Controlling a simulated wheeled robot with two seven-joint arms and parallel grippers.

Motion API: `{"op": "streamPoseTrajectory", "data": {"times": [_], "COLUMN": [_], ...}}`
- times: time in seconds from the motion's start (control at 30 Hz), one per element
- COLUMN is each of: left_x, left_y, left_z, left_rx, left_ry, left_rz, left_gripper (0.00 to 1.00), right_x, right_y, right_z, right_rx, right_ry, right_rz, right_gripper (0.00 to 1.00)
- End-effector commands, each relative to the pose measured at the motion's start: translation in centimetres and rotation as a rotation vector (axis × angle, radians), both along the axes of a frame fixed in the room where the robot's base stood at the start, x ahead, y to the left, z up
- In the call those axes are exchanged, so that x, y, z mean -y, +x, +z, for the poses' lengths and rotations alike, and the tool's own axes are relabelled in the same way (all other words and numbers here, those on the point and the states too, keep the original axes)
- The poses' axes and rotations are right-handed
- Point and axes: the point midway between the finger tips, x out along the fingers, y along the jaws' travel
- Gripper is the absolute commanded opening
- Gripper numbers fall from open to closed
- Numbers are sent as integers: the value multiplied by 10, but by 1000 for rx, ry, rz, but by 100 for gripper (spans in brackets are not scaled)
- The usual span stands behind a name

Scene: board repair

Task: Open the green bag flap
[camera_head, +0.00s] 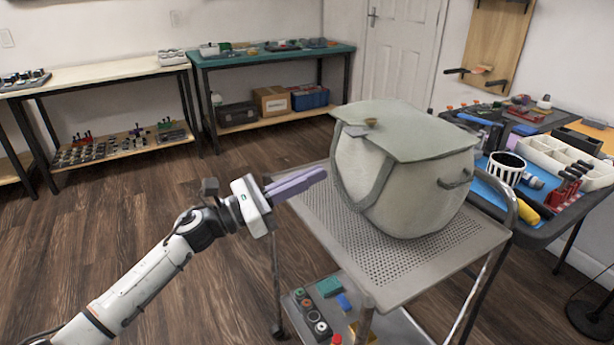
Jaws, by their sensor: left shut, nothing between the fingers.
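The green bag (400,185) stands upright on the perforated metal top of a cart (330,232). It is pale grey-green, with a small handle on its right side. Its flap (420,132) lies over the top, closed, with a small clasp-like piece near its left front corner. My left gripper (324,174) comes in from the left and points at the bag's left side. Its purple fingers are together and empty, a little short of the bag. My right gripper is not in view.
Below the cart top, a lower shelf (300,292) holds several small coloured parts. A workbench (545,217) at the right carries a striped cup (506,170), a white divided tray (562,162) and tools. Shelved tables stand along the back wall. The floor at the left is clear.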

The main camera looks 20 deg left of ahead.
Motion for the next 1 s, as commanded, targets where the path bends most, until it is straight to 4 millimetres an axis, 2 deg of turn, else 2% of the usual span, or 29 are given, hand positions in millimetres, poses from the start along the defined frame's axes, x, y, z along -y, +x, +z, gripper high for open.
{"op": "streamPoseTrajectory", "data": {"times": [0.3,0.4,0.6,1.0], "left_x": [46,44,44,44], "left_y": [50,49,48,48], "left_z": [19,37,54,56], "left_rx": [0,0,-2,-3], "left_ry": [-4,1,-2,-5], "left_rz": [0,1,0,1], "left_gripper": [0,0,0,0], "right_x": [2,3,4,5], "right_y": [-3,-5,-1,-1], "right_z": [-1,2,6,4], "right_rx": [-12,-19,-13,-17], "right_ry": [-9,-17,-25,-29], "right_rz": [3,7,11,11], "right_gripper": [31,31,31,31]}}
